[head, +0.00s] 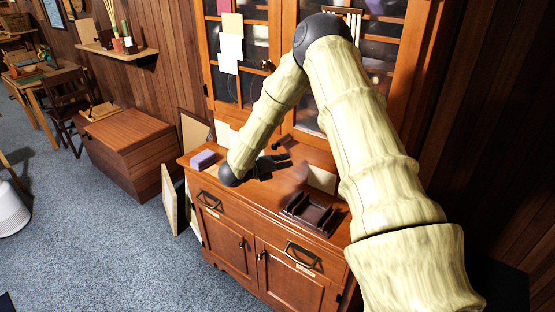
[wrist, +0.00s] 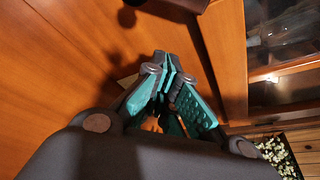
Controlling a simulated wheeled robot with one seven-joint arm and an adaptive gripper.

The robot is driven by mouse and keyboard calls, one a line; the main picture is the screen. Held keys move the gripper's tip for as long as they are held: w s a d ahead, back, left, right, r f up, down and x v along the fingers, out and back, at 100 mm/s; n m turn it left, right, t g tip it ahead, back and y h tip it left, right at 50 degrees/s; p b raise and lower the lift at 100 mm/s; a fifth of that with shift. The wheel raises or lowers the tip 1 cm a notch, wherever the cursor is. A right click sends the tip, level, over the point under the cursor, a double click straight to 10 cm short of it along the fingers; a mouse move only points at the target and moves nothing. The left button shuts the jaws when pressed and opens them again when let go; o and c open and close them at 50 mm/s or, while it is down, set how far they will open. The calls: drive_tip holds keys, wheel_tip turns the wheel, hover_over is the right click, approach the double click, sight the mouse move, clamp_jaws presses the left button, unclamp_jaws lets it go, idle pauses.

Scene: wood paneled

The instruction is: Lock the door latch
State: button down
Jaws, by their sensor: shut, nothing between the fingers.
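My gripper (head: 272,165) is low over the top of the wooden cabinet (head: 222,147), in front of the glass doors. In the wrist view its teal-padded fingers (wrist: 166,68) are closed together with nothing between them. A glass-paned door (head: 244,55) of the upper cabinet has a small dark knob (head: 268,64) near its inner edge, well above my gripper. I cannot make out which part is the latch. The lower doors have dark pulls (head: 262,255), below my gripper.
A wooden chest (head: 128,140) is at left. The blue carpet (head: 110,240) is open in front.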

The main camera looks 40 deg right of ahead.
sight(283, 141)
drive_tip(key=d+p, duration=0.1)
drive_tip(key=w+d+p, duration=0.1)
drive_tip(key=w+d+r+p, duration=0.1)
drive_tip(key=d, duration=0.1)
drive_tip(key=shift+d, duration=0.1)
drive_tip(key=shift+w+r, duration=0.35)
drive_tip(key=shift+r, duration=0.05)
